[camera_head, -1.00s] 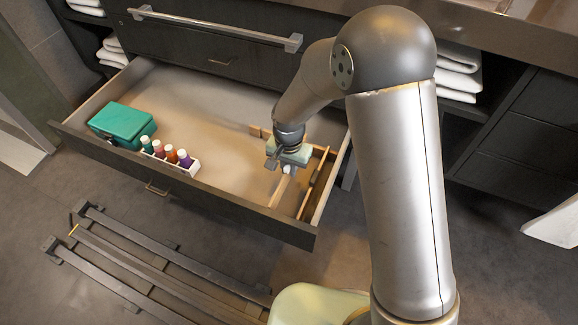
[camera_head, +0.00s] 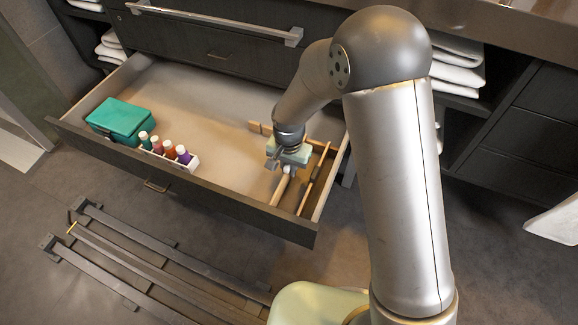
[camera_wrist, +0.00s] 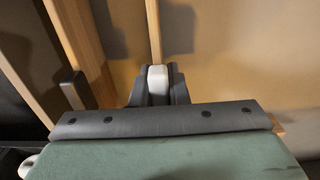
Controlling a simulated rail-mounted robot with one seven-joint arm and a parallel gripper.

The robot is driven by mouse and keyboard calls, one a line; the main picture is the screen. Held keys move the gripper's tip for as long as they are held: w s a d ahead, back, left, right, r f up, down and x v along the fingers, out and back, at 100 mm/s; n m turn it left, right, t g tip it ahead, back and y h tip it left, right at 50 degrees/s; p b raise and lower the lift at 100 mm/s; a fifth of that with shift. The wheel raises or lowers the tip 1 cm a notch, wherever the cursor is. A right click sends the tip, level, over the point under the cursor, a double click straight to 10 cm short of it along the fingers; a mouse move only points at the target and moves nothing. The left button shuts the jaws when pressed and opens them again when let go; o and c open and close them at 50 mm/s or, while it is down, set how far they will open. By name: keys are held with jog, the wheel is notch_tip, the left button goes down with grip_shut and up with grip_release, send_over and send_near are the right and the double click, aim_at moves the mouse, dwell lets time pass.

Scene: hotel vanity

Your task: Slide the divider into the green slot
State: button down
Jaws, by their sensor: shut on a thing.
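My gripper (camera_wrist: 158,90) is shut on the white grip tab (camera_wrist: 158,76) of a thin wooden divider (camera_wrist: 154,34). In the head view the held divider (camera_head: 281,189) runs below my gripper (camera_head: 287,170) toward the drawer's front, in the right part of the open drawer. Its lower edge and how it meets the drawer floor are hidden. I cannot make out a green slot in either view. The pale green panel near the jaws belongs to my gripper.
The drawer (camera_head: 180,195) holds a teal box (camera_head: 120,121) and a white rack of small bottles (camera_head: 168,155) at left. A fixed wooden strip (camera_head: 314,180) stands right of my gripper, with a dark bar (camera_wrist: 72,90) beside it. The drawer's middle is clear.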

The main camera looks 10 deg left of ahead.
jog(key=c, duration=1.3)
grip_release()
notch_tip(320, 180, up, 17)
jog(key=p, duration=0.5)
jog(key=shift+r+p, duration=0.15)
jog(key=shift+p, duration=0.15)
